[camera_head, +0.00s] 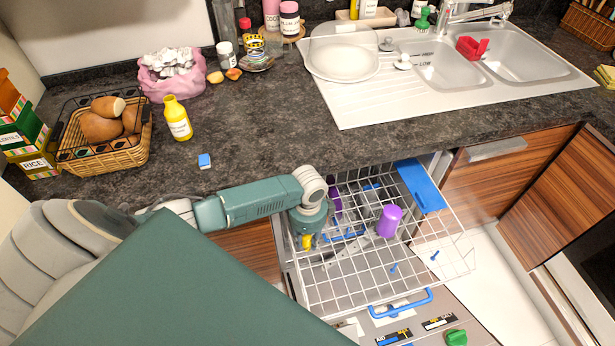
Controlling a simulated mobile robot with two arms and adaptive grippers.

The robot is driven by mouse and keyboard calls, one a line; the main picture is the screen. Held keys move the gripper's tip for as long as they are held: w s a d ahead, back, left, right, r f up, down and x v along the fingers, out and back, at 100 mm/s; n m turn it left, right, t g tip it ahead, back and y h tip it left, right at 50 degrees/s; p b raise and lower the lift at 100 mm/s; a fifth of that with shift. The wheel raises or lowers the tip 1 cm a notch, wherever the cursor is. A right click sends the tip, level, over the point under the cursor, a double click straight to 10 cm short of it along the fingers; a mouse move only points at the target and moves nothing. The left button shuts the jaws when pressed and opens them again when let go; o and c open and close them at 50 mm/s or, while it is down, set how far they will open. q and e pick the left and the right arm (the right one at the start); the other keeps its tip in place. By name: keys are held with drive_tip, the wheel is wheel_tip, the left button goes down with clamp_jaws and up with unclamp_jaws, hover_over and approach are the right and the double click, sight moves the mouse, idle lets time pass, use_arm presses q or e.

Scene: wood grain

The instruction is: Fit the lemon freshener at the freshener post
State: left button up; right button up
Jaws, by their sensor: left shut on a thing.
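My left gripper (309,228) points down over the left part of the pulled-out dishwasher rack (330,292). It is shut on a small yellow thing, likely the lemon freshener (306,241), which shows only in part below it. I cannot tell whether the freshener touches the rack. Two small blue pegs, one on the left (393,267) and one on the right (434,256), stand at the rack's front right. I cannot tell which part is the freshener post. My right gripper is out of view.
A purple cup (389,221) stands in the rack right of my gripper. A blue panel (421,186) lies at its back right. The open door (470,333) is below. A yellow bottle (177,118), a blue block (204,161) and a bread basket (107,160) are on the counter.

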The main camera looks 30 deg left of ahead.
use_arm(q)
drive_tip(key=shift+f+b, duration=0.9)
drive_tip(key=shift+f, duration=0.65)
drive_tip(key=shift+r, duration=0.1)
drive_tip(key=o, duration=1)
wheel_tip(320, 180, up, 8)
drive_tip(key=shift+w+d+f, duration=0.1)
drive_tip(key=shift+f, duration=0.15)
drive_tip(key=shift+d, duration=0.1)
